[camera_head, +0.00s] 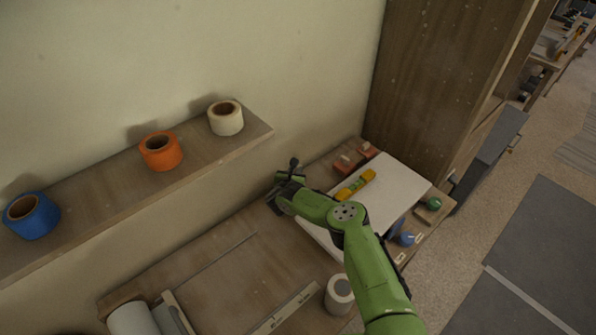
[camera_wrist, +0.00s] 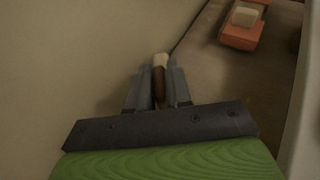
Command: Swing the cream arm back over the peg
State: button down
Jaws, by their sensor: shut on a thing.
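My gripper (camera_head: 285,181) is at the back edge of the bench, close to the wall, left of the white board. In the wrist view its two grey fingers (camera_wrist: 159,90) are closed on a small upright piece (camera_wrist: 160,76), brown below with a cream end. I cannot tell whether this piece is the cream arm or part of it. No separate peg can be made out; my gripper and forearm hide part of that corner in the head view.
A white board (camera_head: 405,175) carries a yellow level (camera_head: 355,185). Orange blocks with cream tops (camera_head: 345,163) stand behind it; one shows in the wrist view (camera_wrist: 240,32). Green (camera_head: 433,203) and blue (camera_head: 405,238) knobs sit right. A shelf (camera_head: 190,160) holds tape rolls above the bench.

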jog(key=shift+w+r, duration=0.1)
jog(key=shift+r, duration=0.05)
jog(key=c, duration=1.1)
grip_release()
jog(key=shift+p+v, duration=1.3)
jog(key=shift+v, duration=6.55)
jog(key=shift+a, duration=0.1)
